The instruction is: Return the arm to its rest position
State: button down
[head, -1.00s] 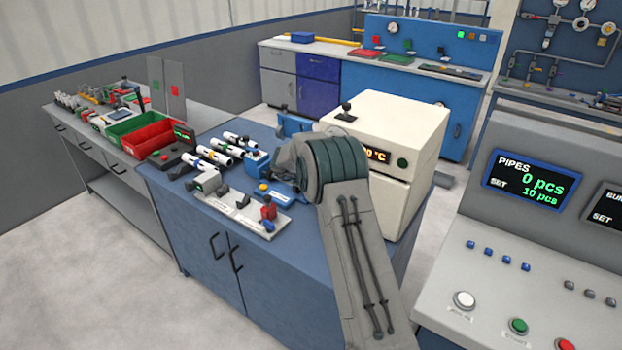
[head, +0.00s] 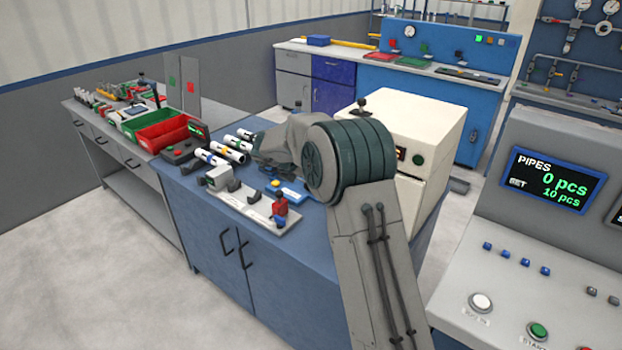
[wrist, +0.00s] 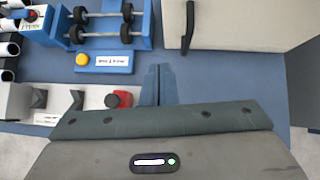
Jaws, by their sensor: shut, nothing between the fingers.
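My arm rises from the bottom of the head view and bends over the blue workbench (head: 215,215). In the head view its end is hidden behind my own arm links. In the wrist view my gripper (wrist: 158,70) shows with its two fingers together and nothing between them. It is over the blue bench top, right of a blue roller fixture (wrist: 110,25) and below the front of a cream box (wrist: 240,25).
White pipes with coloured bands (head: 228,151) lie at the bench's back left. A grey fixture plate (head: 255,208) with a red clamp (head: 280,208) is near the front. The cream oven (head: 415,110) stands right of my arm. A console (head: 530,260) stands at right.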

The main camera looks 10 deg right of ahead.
notch_tip(320, 180, up, 12)
jog(key=s+a+n+t+y, duration=0.25)
jog(key=n+t, duration=0.25)
jog(key=n, duration=0.6)
jog(key=s+a+r+n+t+y, duration=0.1)
jog(key=s+a+r+n+y, duration=0.35)
jog(key=n, duration=0.65)
jog(key=s+d+f+n+g, duration=0.2)
jog(key=s+n, duration=0.5)
jog(key=s, duration=0.5)
jog(key=s+d+f+n+g, duration=0.3)
jog(key=s+n, duration=0.5)
jog(key=s, duration=0.4)
jog(key=s+d+f+n+g, duration=0.3)
jog(key=s+f+n, duration=0.3)
jog(key=s, duration=0.7)
jog(key=shift+f+n+g+h, duration=0.2)
jog(key=shift+n+g+h, duration=0.2)
jog(key=shift+n+g, duration=0.4)
jog(key=shift+d, duration=0.1)
